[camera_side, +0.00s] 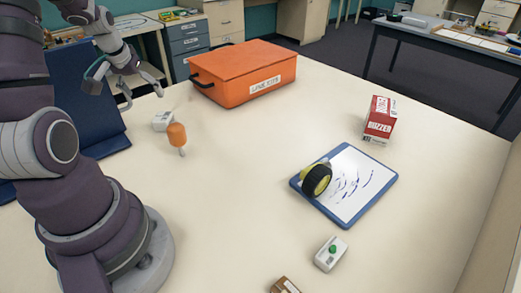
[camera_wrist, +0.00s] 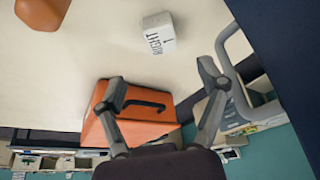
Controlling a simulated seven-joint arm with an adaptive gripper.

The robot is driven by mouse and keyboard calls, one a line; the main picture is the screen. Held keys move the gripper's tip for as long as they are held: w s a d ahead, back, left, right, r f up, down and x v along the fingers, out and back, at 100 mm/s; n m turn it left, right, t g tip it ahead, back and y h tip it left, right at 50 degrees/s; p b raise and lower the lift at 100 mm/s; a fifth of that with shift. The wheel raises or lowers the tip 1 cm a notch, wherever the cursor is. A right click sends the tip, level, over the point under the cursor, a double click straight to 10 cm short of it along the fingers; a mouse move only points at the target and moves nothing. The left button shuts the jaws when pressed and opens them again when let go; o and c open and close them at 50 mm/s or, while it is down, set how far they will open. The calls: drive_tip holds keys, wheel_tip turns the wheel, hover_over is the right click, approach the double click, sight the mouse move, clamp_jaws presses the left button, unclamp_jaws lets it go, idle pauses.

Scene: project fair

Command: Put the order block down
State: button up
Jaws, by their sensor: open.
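A small white block (camera_side: 162,121) with dark lettering and an arrow lies on the table, near the orange-topped piece. It also shows in the wrist view (camera_wrist: 158,33), where the print seems to read "RIGHT". It is the likeliest order block, but I cannot be sure. My gripper (camera_side: 108,96) is open, above the table's far left part, up and to the left of the block. In the wrist view my gripper (camera_wrist: 162,80) has its two fingers spread with nothing between them, and the block lies apart, beyond the fingertips.
An orange case (camera_side: 245,72) stands behind the block. An orange-topped piece (camera_side: 177,134) stands beside it. A blue panel (camera_side: 85,105) is at left. Mid-table is clear.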

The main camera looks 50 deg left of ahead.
drive_tip(key=w+d+r+m+t+h, duration=0.1)
drive_tip(key=w+d+r+m, duration=0.15)
drive_tip(key=d, duration=0.35)
drive_tip(key=w+d+r+m, duration=0.1)
drive_tip(key=w+d+r, duration=0.1)
drive_tip(key=d+r, duration=0.3)
drive_tip(key=s+d+r+m+h, duration=0.1)
drive_tip(key=s+d+m, duration=0.1)
drive_tip(key=d, duration=0.5)
drive_tip(key=s+d+r+m+t+h, duration=0.1)
drive_tip(key=s+d+m, duration=0.2)
drive_tip(key=d, duration=0.5)
drive_tip(key=shift+s+d, duration=0.3)
drive_tip(key=shift+s, duration=0.4)
drive_tip(key=shift+m, duration=0.25)
